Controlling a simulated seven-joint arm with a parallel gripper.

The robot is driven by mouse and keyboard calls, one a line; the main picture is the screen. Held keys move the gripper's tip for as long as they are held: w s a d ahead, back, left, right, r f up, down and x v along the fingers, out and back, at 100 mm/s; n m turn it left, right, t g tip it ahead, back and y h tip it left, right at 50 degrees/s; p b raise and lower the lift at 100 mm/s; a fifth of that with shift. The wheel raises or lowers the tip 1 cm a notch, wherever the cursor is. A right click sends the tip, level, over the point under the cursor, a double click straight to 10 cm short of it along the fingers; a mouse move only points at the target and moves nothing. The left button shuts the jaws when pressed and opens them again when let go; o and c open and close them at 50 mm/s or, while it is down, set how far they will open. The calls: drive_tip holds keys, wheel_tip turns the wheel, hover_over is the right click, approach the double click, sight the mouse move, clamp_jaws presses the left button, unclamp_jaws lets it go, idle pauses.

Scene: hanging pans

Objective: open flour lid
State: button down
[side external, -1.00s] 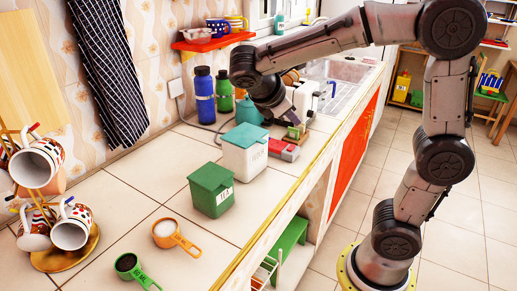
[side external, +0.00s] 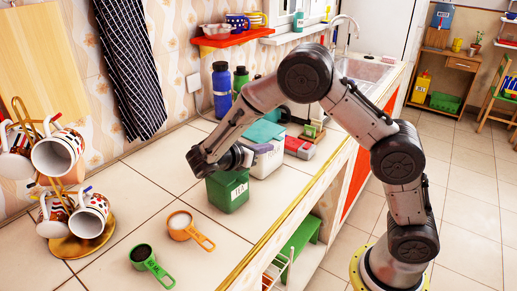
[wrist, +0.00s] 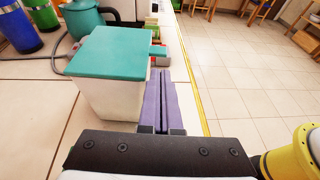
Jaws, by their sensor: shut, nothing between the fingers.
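A white canister with a teal lid (side external: 265,132) stands on the tiled counter, its lid shut. The canister's lid also shows large in the wrist view (wrist: 112,52). A smaller green canister (side external: 228,191) with a white label stands nearer, also lidded; I cannot read the labels well enough to say which is flour. My gripper (side external: 262,148) is above and behind the green canister, its purple fingers pointing at the white one. In the wrist view the fingers (wrist: 160,78) are shut together, empty, alongside the white canister's right side; contact is unclear.
Orange (side external: 187,230) and green (side external: 147,260) measuring scoops lie in front. A mug tree (side external: 82,247) stands at the left. Blue (side external: 222,90) and green bottles are behind, against the wall. A red-grey item (side external: 299,147) lies beyond the white canister. The counter's right edge is close.

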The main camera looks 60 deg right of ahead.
drive_tip(key=shift+x, duration=2.45)
drive_tip(key=shift+r, duration=0.1)
wheel_tip(320, 180, up, 10)
drive_tip(key=n+g, duration=0.1)
drive_tip(key=n, duration=0.1)
hover_over(263, 136)
drive_tip(key=shift+w+d+r, duration=0.1)
drive_tip(key=shift+w+r, duration=0.25)
drive_tip(key=shift+w, duration=0.4)
drive_tip(key=shift+w+d+r, duration=0.1)
drive_tip(key=shift+w+r, duration=0.3)
drive_tip(key=shift+w, duration=0.3)
drive_tip(key=shift+r, duration=0.15)
